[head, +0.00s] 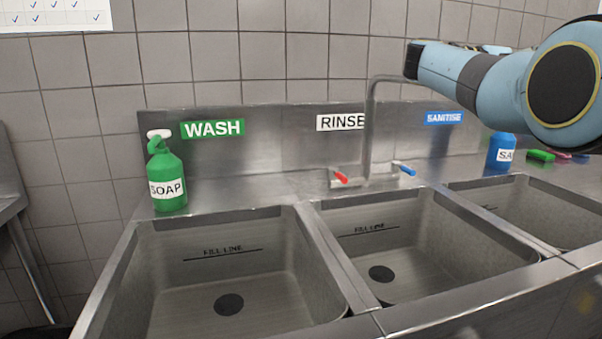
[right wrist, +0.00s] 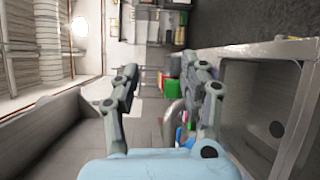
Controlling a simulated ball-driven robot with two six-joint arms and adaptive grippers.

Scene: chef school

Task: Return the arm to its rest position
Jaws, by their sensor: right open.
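My right arm reaches in from the right edge of the head view, above the sinks, as blue and dark links; its gripper fingers are not visible there. In the right wrist view my right gripper (right wrist: 166,90) is open, its two grey fingers apart with nothing held between them. Past the fingers lie the kitchen floor and distant coloured items. A sink basin (right wrist: 258,80) is at the right of that view. My left gripper is in neither view.
A green soap bottle (head: 168,180) stands behind the empty left basin (head: 170,290). The tap (head: 371,110) rises behind the middle basin (head: 430,285). A blue bottle (head: 498,150) stands partly below my right arm, with small coloured items, including a green one (head: 540,155), beside it.

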